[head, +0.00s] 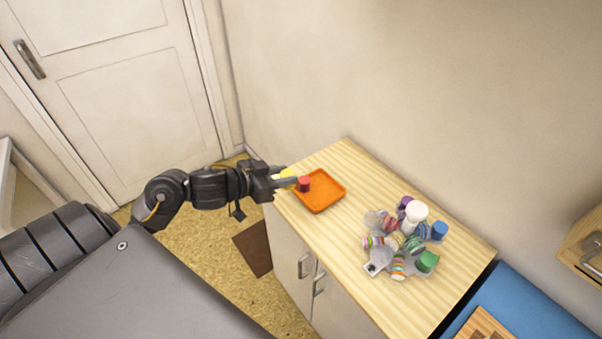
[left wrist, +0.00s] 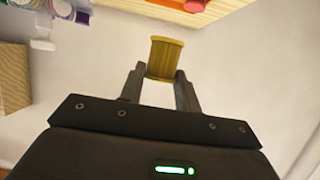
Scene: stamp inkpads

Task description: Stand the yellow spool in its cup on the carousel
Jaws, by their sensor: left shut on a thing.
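The yellow spool (left wrist: 165,58) is between the fingers of my left gripper (left wrist: 162,82) in the left wrist view, and the gripper is shut on it. In the head view the yellow spool (head: 288,174) shows partly behind the fingers of my left gripper (head: 284,181), close to the left edge of the orange tray (head: 322,207). A red spool (head: 304,184) stands in the tray. The carousel (head: 372,267) is on the cabinet top to the right, with clear cups around a white knob (head: 416,212). Which cup is the yellow spool's I cannot tell. My right gripper is not in view.
The carousel carries purple, blue, green and several striped spools. The wooden cabinet top (head: 345,165) is clear between tray and carousel. A wall rises behind it. A blue surface (head: 545,310) with a wooden piece lies at the lower right.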

